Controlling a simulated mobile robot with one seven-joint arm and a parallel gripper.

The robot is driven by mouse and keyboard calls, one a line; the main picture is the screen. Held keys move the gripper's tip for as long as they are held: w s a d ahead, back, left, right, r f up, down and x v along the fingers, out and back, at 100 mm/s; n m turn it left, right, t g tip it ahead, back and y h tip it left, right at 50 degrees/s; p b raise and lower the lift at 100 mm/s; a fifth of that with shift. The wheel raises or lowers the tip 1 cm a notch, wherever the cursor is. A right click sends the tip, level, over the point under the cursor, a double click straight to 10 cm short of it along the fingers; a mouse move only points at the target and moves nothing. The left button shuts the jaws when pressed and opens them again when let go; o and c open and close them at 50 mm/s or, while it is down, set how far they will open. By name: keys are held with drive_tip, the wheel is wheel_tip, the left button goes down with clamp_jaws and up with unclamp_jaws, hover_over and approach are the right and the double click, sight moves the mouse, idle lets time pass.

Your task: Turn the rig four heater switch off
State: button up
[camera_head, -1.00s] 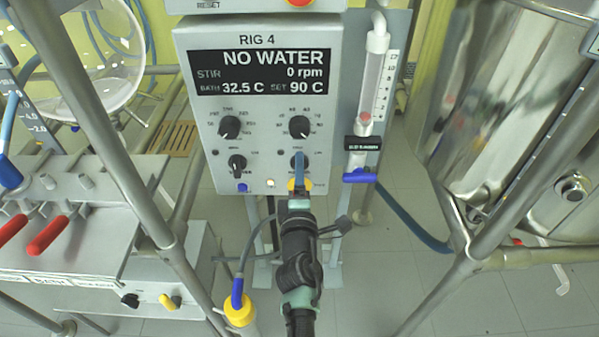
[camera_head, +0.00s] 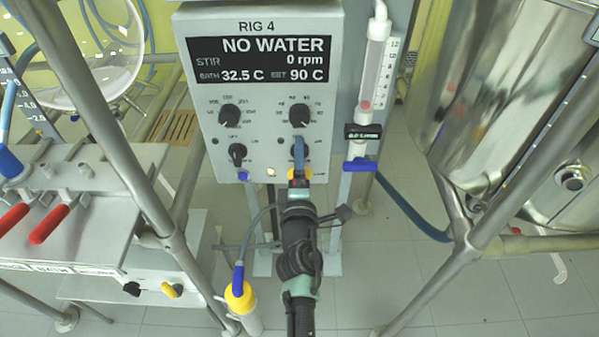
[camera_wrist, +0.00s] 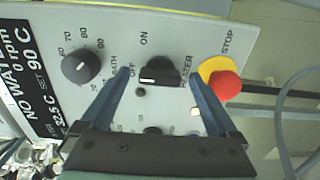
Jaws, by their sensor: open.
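The rig four control box (camera_head: 213,145) is grey, with a black display reading NO WATER. Its heater switch (camera_wrist: 160,71) is a black knob in the wrist view, with ON and OFF printed beside it. I cannot tell surely which mark it points at. In the head view the heater switch (camera_head: 307,153) is partly hidden behind a blue finger. My gripper (camera_wrist: 157,73) is open, its two blue fingers on either side of the knob with gaps showing. I cannot tell how deep they reach. In the head view my gripper (camera_head: 299,144) is in front of the box's lower right.
A red stop button (camera_wrist: 226,86) on a yellow collar sits close to the right finger. Another dial (camera_wrist: 82,66) lies left of the fingers. A flowmeter (camera_head: 373,75) stands right of the box. Metal frame poles (camera_head: 112,130) flank the space.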

drive_tip(key=s+p, duration=0.2)
drive_tip(key=s, duration=1)
drive_tip(key=shift+s+p, duration=0.35)
drive_tip(key=shift+s, duration=0.05)
drive_tip(key=w+d+r+m+t+h, duration=0.2)
drive_tip(key=r+m, duration=0.3)
drive_tip(key=r, duration=0.9)
drive_tip(key=w+d+r+m+t+h, duration=0.15)
drive_tip(key=r+m, duration=0.35)
drive_tip(key=r, duration=0.9)
drive_tip(key=s+a+r+m+t+y+p, duration=0.1)
drive_tip(key=s+r+m+t, duration=0.3)
drive_tip(key=r, duration=0.6)
drive_tip(key=s+a+r+m+y+p, duration=0.1)
drive_tip(key=s+r, duration=0.5)
drive_tip(key=r, duration=0.4)
drive_tip(key=s+a+r+m+t+y+p, duration=0.1)
drive_tip(key=s+a+r+m+t+y, duration=0.3)
drive_tip(key=r, duration=0.6)
wheel_tip(320, 180, up, 20)
drive_tip(key=d+g+h+p, duration=0.2)
drive_tip(key=p, duration=1.7)
drive_tip(key=shift+s+d+f+n+p, duration=0.25)
drive_tip(key=shift+s+n+p, duration=0.15)
drive_tip(key=shift+h, duration=0.25)
